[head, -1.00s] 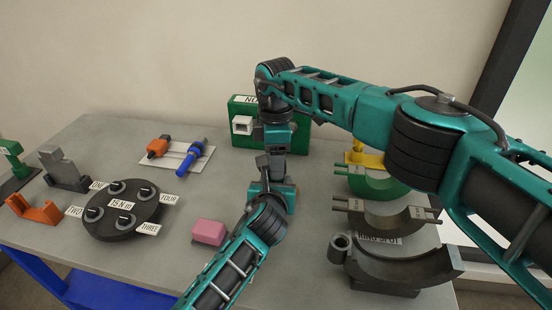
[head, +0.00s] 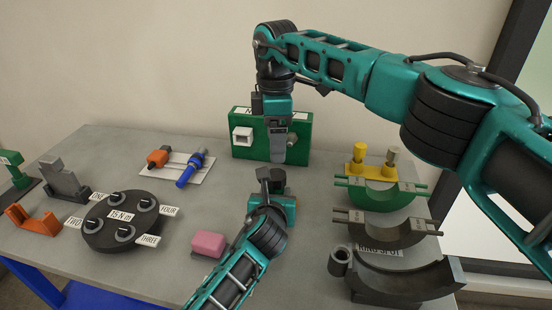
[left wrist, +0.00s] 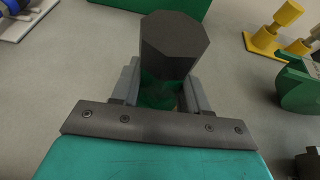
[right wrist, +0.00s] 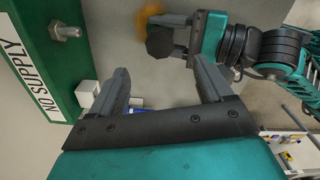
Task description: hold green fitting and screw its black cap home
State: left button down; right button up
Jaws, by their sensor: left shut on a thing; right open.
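My left gripper (left wrist: 163,95) is shut on the green fitting (left wrist: 160,94), held above the table. Only a little of the green shows between the jaws. The black hexagonal cap (left wrist: 172,46) sits on top of the fitting and faces up. How far it is screwed on cannot be told. In the head view the left gripper (head: 270,182) is below my right gripper (head: 279,155). The right gripper is open and empty, apart from the cap. In the right wrist view the cap (right wrist: 159,43) shows beyond the open fingers (right wrist: 158,75).
A green block (head: 240,149) with a white box (head: 242,134) and a bolt stands behind the grippers. Curved saddles (head: 390,198) and yellow posts (head: 359,155) are to the right. A pink block (head: 208,243) and a round black plate (head: 100,234) are to the left.

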pick_arm(q)
jog(key=shift+f, duration=0.1)
pick_arm(e)
jog(key=shift+r, duration=1.75)
pick_arm(q)
jog(key=shift+c, duration=2.4)
grip_release()
jog(key=v, duration=1.3)
pick_arm(e)
jog(key=shift+r, duration=0.15)
pick_arm(q)
jog(key=shift+s, duration=0.1)
pick_arm(e)
jog(key=shift+s, duration=0.1)
